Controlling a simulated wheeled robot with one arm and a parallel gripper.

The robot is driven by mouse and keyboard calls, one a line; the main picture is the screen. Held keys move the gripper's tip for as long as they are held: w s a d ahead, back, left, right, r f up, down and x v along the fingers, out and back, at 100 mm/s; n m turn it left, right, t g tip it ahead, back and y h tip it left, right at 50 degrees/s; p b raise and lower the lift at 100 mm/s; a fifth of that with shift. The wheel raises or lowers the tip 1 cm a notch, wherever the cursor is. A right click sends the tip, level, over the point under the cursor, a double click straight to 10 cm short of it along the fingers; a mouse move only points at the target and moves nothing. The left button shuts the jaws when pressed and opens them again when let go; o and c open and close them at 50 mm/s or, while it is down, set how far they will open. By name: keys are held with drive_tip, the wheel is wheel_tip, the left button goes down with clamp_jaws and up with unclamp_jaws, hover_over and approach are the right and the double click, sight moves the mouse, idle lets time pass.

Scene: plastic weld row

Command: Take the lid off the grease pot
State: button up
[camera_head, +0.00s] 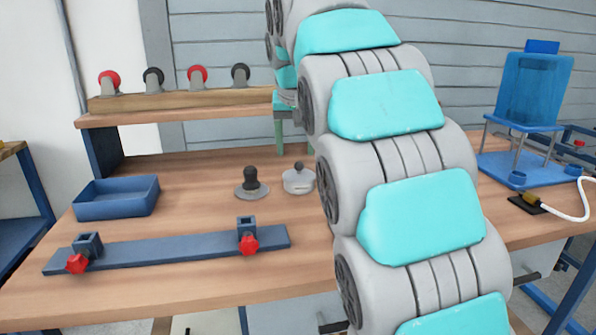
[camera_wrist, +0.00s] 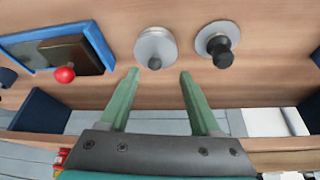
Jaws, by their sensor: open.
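The grease pot (camera_head: 298,183) is a small round light-grey pot with a lid and a dark knob. It stands upright on the bench, just left of my arm in the head view. In the wrist view the grey lid (camera_wrist: 154,44) is seen from above, its knob close to the gap between my fingertips. My gripper (camera_wrist: 160,72) is open, with two green fingers apart and nothing between them. The lid appears seated on the pot. In the head view my gripper (camera_head: 281,130) is partly hidden behind my arm, above and behind the pot.
A black-knobbed piece on a round grey base (camera_head: 251,185) stands close beside the pot; it also shows in the wrist view (camera_wrist: 218,42). A blue tray (camera_wrist: 99,44) holds a dark block with a red knob. A raised wooden shelf (camera_head: 180,118) runs behind. A clamp bar (camera_head: 170,252) lies in front.

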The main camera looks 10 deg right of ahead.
sight(299, 162)
drive_tip(key=shift+w+d+p+x, duration=0.1)
drive_tip(key=shift+d+p+x, duration=0.15)
drive_tip(key=shift+x, duration=1.2)
drive_tip(key=shift+w+d+p+x, duration=0.1)
drive_tip(key=shift+d+p+x, duration=0.1)
drive_tip(key=shift+x, duration=1.25)
drive_tip(key=shift+r, duration=0.15)
clamp_jaws()
